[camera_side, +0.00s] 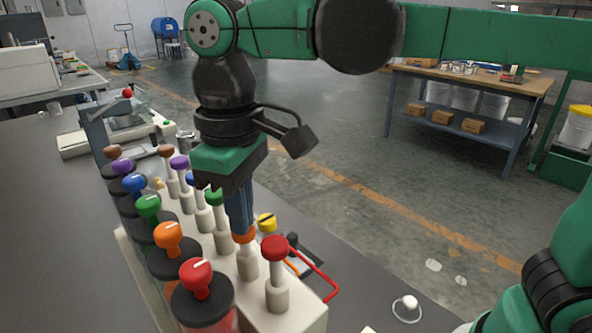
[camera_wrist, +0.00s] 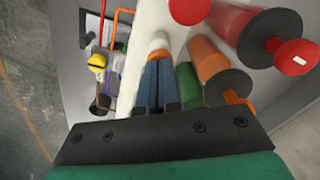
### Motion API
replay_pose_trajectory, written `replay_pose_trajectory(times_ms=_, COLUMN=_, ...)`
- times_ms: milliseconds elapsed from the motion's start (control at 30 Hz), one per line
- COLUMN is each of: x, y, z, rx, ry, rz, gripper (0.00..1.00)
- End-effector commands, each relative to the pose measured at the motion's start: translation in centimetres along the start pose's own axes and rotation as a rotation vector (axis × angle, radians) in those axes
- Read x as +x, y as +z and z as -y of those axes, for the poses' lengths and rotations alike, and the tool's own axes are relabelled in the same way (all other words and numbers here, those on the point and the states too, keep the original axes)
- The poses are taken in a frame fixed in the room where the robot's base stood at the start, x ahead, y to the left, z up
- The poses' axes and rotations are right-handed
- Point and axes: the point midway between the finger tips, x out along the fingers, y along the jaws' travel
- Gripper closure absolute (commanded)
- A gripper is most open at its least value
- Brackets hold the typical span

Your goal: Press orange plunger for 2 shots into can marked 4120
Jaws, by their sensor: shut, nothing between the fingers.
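The orange plunger (camera_side: 240,238) stands on a white post in the dispenser's right row, between the red and green plungers. My gripper (camera_side: 242,231) is shut and empty, pointing down, with its blue fingertips at the orange plunger's cap, hiding part of it. Whether they touch or press it I cannot tell. In the wrist view the shut fingers (camera_wrist: 158,58) end over the orange cap (camera_wrist: 157,43). I can read no mark 4120 on any can in either view.
The red plunger (camera_side: 274,248) stands close in front and the green plunger (camera_side: 214,197) behind. Several black-lidded canisters, including one with an orange knob (camera_side: 168,238), line the left. A yellow-and-black object (camera_side: 266,222) and a red tube (camera_side: 325,281) lie to the right.

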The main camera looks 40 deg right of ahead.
Motion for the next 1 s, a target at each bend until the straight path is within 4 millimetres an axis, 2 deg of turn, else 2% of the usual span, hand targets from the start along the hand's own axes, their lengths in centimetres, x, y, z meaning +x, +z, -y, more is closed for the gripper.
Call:
replay_pose_trajectory(times_ms=233, x=-0.3, y=0.0, z=0.0, rx=0.000, ry=0.000, rz=0.000, gripper=1.00)
replay_pose_trajectory(times_ms=700, x=-3.7, y=0.0, z=0.0, rx=0.000, ry=0.000, rz=0.000, gripper=1.00)
replay_pose_trajectory(times_ms=1000, x=-4.0, y=0.0, z=0.0, rx=0.000, ry=0.000, rz=0.000, gripper=1.00)
